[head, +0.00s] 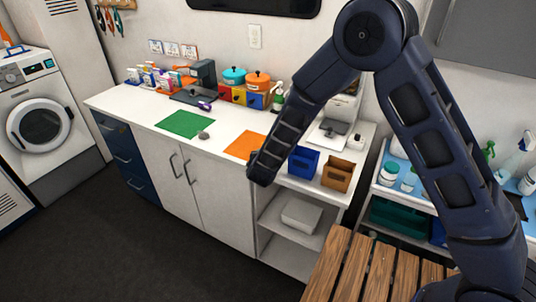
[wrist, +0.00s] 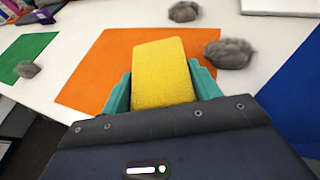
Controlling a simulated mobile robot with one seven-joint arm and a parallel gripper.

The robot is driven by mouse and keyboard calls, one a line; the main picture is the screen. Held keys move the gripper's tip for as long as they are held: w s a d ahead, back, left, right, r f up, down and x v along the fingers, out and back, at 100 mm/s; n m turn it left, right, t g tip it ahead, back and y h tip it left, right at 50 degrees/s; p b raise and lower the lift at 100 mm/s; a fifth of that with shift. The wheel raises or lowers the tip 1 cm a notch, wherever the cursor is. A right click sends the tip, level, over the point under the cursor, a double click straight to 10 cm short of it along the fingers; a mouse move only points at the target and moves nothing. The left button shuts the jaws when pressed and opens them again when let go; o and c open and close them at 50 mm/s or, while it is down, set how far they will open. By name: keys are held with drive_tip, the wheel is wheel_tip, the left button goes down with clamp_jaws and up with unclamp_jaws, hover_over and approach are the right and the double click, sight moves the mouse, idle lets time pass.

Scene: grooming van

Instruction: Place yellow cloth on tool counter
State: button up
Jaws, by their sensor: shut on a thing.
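The yellow cloth (wrist: 162,75) is a folded block between the teal fingers of my gripper (wrist: 160,92) in the wrist view. My gripper is shut on it, above an orange mat (wrist: 105,60) on the white counter (wrist: 75,20). I cannot tell whether the cloth touches the mat. In the head view the end of my arm is over the front edge of the counter (head: 120,99), beside the orange mat (head: 241,147). The fingers and the cloth are hidden there.
A green mat (head: 184,124) lies left of the orange one. Grey fur clumps (wrist: 229,53) lie around the orange mat. A blue bin (head: 303,162) and a brown bin (head: 338,173) stand right of my arm's end. Coloured pots and boxes (head: 233,93) line the back.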

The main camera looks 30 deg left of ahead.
drive_tip(key=shift+f, duration=0.25)
drive_tip(key=o, duration=1)
drive_tip(key=shift+r, duration=0.1)
drive_tip(key=shift+r, duration=0.15)
drive_tip(key=shift+o, duration=0.6)
drive_tip(key=v, duration=1.2)
